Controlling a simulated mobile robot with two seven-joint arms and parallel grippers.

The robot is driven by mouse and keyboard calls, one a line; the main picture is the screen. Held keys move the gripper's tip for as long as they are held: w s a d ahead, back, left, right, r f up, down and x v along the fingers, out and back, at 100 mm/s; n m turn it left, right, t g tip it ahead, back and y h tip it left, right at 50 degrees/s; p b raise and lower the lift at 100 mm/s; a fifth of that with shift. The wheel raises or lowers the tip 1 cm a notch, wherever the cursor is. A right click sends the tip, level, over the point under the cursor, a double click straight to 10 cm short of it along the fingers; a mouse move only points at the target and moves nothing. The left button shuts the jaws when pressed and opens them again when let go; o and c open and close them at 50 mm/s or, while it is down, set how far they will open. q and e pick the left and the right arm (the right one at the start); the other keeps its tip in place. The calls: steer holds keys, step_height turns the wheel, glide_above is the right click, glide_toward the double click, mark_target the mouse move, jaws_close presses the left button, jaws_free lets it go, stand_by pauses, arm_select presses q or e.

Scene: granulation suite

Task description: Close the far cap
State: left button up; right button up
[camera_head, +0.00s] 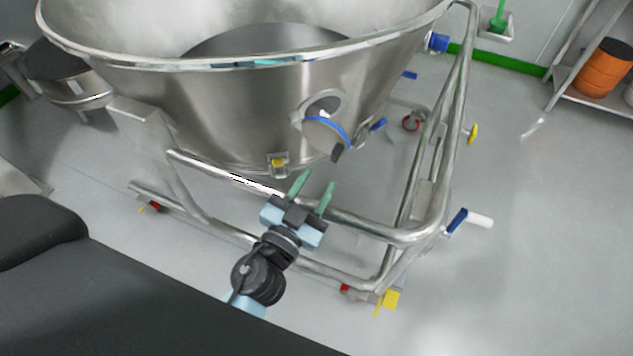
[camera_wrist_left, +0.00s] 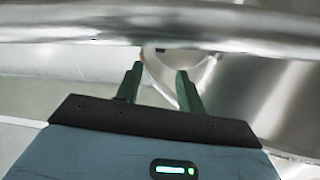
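A steel port (camera_head: 322,106) sits on the side of the large steel bowl (camera_head: 220,120). Its round cap (camera_head: 324,136), with a blue edge and a dark handle, hangs tilted away from the opening, so the port stands at least partly open. My left gripper (camera_head: 315,184) is below and in front of this cap, apart from it, with two green fingers spread and nothing between them. In the left wrist view the open fingers (camera_wrist_left: 158,80) point toward a steel rail and a curved steel rim behind it. A blue fitting (camera_head: 438,42) shows at the bowl's far right; I cannot tell whether it is a cap. My right gripper is not in view.
The bowl stands in a tubular steel frame (camera_head: 400,236) whose rail runs close to my left gripper; the rail (camera_wrist_left: 230,30) crosses the top of the wrist view. A yellow-marked latch (camera_head: 278,163) is on the bowl. An orange drum (camera_head: 604,67) stands on a rack at right.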

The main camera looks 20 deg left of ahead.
arm_select(q)
steer(key=c, duration=0.4)
steer(key=shift+s+d+r+n+h+p, duration=0.1)
steer(key=shift+s+d+n+h+p, duration=0.1)
steer(key=shift+n, duration=0.3)
steer(key=shift+s+d+r+n+h+p, duration=0.1)
steer(key=shift+n+p, duration=0.05)
steer(key=shift+n, duration=0.35)
jaws_close()
steer(key=n, duration=0.1)
steer(key=s+n, duration=0.1)
steer(key=n, duration=0.1)
steer(key=shift+d+r+h+p, duration=0.2)
steer(key=shift+d+h+p, duration=0.1)
steer(key=shift+d+p, duration=0.1)
steer(key=n, duration=0.3)
steer(key=shift+s+d+r+h+p, duration=0.2)
steer(key=shift+s+r+h+p, duration=0.1)
steer(key=shift+s+h+p, duration=0.1)
steer(key=s+a+n+g+y+p, duration=0.1)
steer(key=s+n+p, duration=0.2)
steer(key=n, duration=1.2)
steer(key=s+a+f+n+g+y+p, duration=0.1)
steer(key=s+a+n+p, duration=0.1)
steer(key=n, duration=1.3)
steer(key=shift+s+g+p, duration=0.3)
steer(key=shift+s+p, duration=0.1)
